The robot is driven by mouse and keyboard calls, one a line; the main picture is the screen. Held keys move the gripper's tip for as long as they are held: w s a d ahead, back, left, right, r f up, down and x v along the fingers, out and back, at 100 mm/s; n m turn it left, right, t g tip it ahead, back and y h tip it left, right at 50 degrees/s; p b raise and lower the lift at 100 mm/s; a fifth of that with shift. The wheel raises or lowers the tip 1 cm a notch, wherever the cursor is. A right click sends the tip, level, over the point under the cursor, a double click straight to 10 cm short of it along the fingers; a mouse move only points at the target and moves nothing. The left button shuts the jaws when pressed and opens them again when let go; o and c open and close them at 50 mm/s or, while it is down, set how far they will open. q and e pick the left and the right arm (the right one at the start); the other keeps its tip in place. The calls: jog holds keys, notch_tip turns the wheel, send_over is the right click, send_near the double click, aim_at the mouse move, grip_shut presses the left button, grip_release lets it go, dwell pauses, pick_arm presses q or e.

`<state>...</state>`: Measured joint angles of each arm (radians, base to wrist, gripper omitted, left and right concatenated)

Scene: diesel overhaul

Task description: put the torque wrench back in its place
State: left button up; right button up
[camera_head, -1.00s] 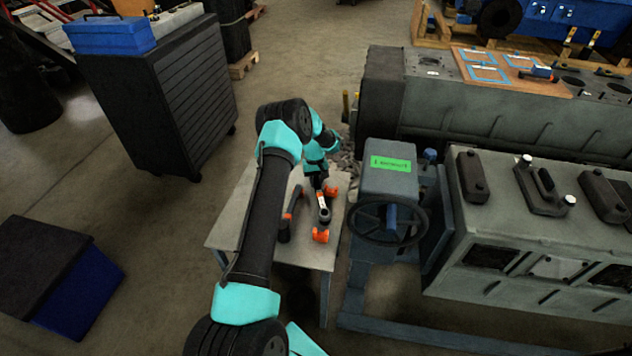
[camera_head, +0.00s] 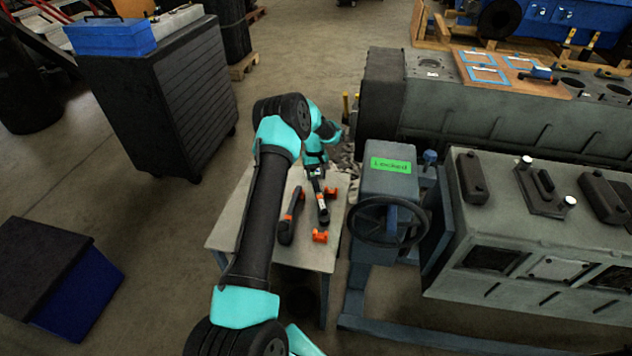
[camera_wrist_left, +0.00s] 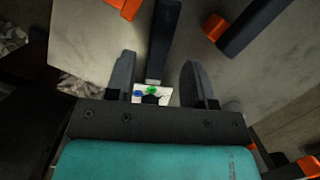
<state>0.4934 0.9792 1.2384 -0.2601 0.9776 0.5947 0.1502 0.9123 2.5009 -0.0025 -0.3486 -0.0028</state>
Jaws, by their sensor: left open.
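A long dark tool with an orange band, apparently the torque wrench (camera_head: 323,212), is on the small table beside orange blocks (camera_head: 320,236). My left gripper (camera_head: 317,180) is over its far end, pointing down. In the left wrist view my open fingers (camera_wrist_left: 158,82) stand either side of the dark bar (camera_wrist_left: 165,35), with gaps visible. A white patch with blue and green marks (camera_wrist_left: 152,94) shows at its near end. I cannot tell whether the bar touches the table. A second dark tool with an orange collar (camera_head: 288,222) lies to the left. My right gripper is not in view.
The pale table (camera_head: 232,222) has little free room. A stand with a handwheel (camera_head: 388,222) and a green "Locked" display (camera_head: 390,165) is close on its right. A wooden board with blue outlines (camera_head: 495,72) lies on the engine block (camera_head: 480,112). A dark cabinet (camera_head: 150,105) stands left.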

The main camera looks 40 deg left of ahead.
pick_arm(q)
jog(key=v, duration=0.8)
dwell(0.4)
jog(key=shift+r, duration=0.1)
